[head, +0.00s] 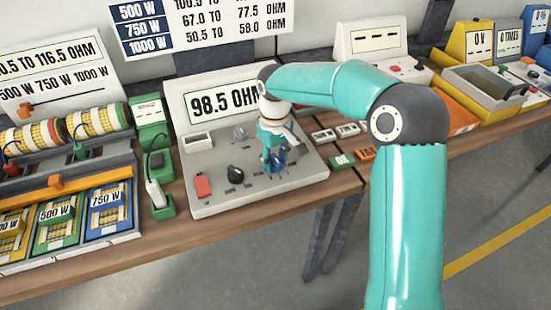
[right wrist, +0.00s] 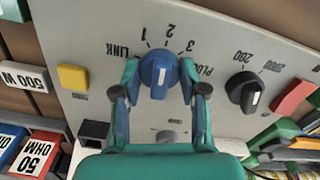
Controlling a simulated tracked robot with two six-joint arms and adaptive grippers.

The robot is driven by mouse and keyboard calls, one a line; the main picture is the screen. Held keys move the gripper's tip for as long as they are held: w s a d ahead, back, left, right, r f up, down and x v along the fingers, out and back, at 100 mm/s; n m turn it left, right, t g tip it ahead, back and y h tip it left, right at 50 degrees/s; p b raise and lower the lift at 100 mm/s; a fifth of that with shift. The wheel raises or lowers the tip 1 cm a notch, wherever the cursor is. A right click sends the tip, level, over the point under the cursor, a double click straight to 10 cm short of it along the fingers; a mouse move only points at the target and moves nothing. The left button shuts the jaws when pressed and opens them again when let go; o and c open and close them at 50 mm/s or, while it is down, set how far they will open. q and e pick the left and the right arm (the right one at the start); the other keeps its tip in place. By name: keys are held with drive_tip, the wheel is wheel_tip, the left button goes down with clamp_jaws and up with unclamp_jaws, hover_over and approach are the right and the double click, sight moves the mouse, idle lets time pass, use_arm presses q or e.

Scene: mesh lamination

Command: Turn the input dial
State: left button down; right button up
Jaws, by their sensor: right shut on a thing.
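The meter (head: 188,205) is a pale grey console with a sloped panel and a screen reading 98.5 OHM. In the right wrist view a blue dial (right wrist: 158,72) with a white mark stands on the panel, with the labels LINK, 1, 2, 3 and PLUG around it. My right gripper (right wrist: 160,80) has a finger on each side of this blue dial and is shut on it. In the head view my right gripper (head: 272,160) points down at the panel and mostly hides the dial. My left gripper is not in view.
A black dial (head: 235,174) and a red button (head: 203,187) sit left of my right gripper in the head view. A yellow button (right wrist: 72,77) shows in the wrist view. Small labelled tiles (head: 342,160) lie right of the meter. Coloured trays (head: 107,205) stand left.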

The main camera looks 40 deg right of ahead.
sight(275, 158)
drive_tip(key=shift+w+m, duration=0.1)
drive_tip(key=shift+m, duration=0.4)
drive_tip(key=shift+r, duration=0.1)
drive_tip(key=o, duration=1.1)
drive_tip(key=shift+o, duration=0.2)
wheel_tip(275, 158, up, 12)
